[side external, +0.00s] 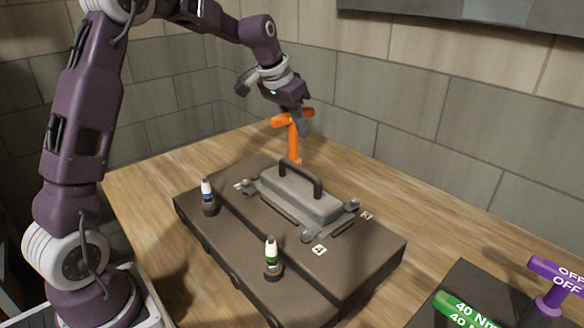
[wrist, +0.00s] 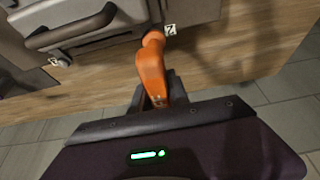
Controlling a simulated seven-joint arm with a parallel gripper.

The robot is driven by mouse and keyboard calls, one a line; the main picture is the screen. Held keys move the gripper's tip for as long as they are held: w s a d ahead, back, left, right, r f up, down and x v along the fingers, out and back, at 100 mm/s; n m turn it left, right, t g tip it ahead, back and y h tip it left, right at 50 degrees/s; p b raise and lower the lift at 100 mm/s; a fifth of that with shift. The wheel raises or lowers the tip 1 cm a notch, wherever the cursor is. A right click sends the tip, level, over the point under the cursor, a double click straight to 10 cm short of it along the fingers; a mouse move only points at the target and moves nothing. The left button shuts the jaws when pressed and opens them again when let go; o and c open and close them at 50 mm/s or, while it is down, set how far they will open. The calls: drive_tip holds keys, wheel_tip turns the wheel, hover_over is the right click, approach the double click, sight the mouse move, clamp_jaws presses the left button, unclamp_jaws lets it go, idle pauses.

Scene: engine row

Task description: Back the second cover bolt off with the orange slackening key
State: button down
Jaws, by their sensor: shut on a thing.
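My gripper (side external: 302,118) is shut on the handle of the orange slackening key (side external: 293,142). The key stands roughly upright at the far side of the grey cover (side external: 300,197) on the dark engine block. In the wrist view the orange key (wrist: 151,72) runs from my gripper (wrist: 159,98) to a spot beside the label 2 (wrist: 170,30). The second bolt is hidden under the key's end, and I cannot tell whether the key is fully seated. Other cover bolts show at the left corner (side external: 248,183), right corner (side external: 352,205) and front corner (side external: 308,236).
The cover's raised dark handle (side external: 301,177) is close to the key. Two white-capped bottles, blue-banded (side external: 208,198) and green-banded (side external: 272,259), stand on the block's near side. A green 40 NM key (side external: 462,312) and a purple OFF key (side external: 553,285) are at the right on a dark mat (side external: 478,282).

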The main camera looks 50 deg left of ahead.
drive_tip(key=shift+a+m+h, duration=0.1)
drive_tip(key=shift+m+h, duration=0.4)
drive_tip(key=shift+m, duration=0.7)
drive_tip(key=shift+s+m+h, duration=0.1)
drive_tip(key=shift+m+h, duration=0.3)
drive_tip(key=shift+m, duration=0.7)
drive_tip(key=m, duration=0.1)
drive_tip(key=m+g+h, duration=0.1)
drive_tip(key=m, duration=0.3)
drive_tip(key=shift+s+d+g+h, duration=0.1)
drive_tip(key=shift+d+g+h, duration=0.15)
drive_tip(key=shift+g+h, duration=0.15)
drive_tip(key=m+g, duration=0.1)
drive_tip(key=m, duration=0.1)
drive_tip(key=m+h, duration=0.1)
drive_tip(key=m, duration=0.2)
drive_tip(key=shift+s+d+m+g, duration=0.1)
drive_tip(key=shift+d+m+g, duration=0.1)
drive_tip(key=shift+m+g, duration=0.15)
drive_tip(key=m, duration=0.1)
drive_tip(key=m+g, duration=0.1)
drive_tip(key=m, duration=0.1)
drive_tip(key=shift+s+d+f+g, duration=0.1)
drive_tip(key=shift+s+d+g, duration=0.05)
drive_tip(key=shift+g, duration=0.1)
drive_tip(key=shift+s+m+g, duration=0.15)
drive_tip(key=shift+m+g, duration=0.25)
drive_tip(key=shift+m, duration=0.75)
